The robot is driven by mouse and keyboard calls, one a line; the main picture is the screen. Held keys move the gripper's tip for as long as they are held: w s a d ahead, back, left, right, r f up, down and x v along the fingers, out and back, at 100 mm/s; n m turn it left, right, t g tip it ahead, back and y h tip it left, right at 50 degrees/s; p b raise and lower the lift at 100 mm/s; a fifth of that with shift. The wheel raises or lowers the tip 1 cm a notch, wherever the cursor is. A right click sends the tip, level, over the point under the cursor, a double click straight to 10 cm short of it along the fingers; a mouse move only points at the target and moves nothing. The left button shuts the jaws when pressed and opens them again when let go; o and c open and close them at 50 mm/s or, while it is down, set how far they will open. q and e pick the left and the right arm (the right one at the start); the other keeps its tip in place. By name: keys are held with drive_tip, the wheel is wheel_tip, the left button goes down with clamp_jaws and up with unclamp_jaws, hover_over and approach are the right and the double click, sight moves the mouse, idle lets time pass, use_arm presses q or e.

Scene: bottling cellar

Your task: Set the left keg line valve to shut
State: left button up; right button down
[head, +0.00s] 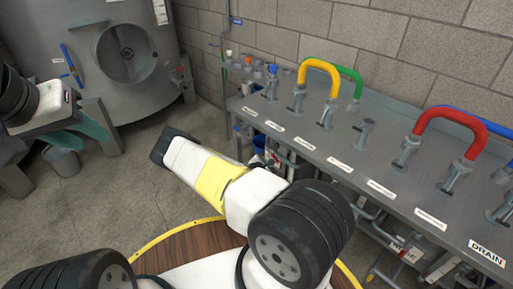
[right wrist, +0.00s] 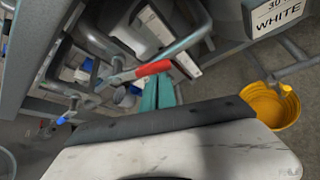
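Pipework under the steel bench shows in the right wrist view. A valve lever with a red grip (right wrist: 153,69) lies across a grey pipe. A second lever with a blue tip (right wrist: 68,117) is lower left. Which is the left keg line valve I cannot tell. The teal fingers of my right gripper (right wrist: 157,80) are side by side, seemingly closed, with their tips just short of the red grip; contact is unclear. In the head view my right arm hides that gripper. My left gripper (head: 94,128) is at the left, above the floor; its finger gap is unclear.
The steel bench (head: 385,150) carries yellow, green, red and blue curved hoses and a "DRAIN" label (head: 487,253). A yellow bucket (right wrist: 275,105) stands below the pipes. A steel tank (head: 125,50) and a grey bucket (head: 64,161) are left. Floor between is clear.

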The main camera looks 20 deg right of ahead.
drive_tip(key=shift+s+d+r, duration=0.15)
drive_tip(key=shift+s+r, duration=0.05)
drive_tip(key=shift+r, duration=0.35)
drive_tip(key=shift+s+d+r, duration=0.15)
drive_tip(key=shift+r, duration=0.6)
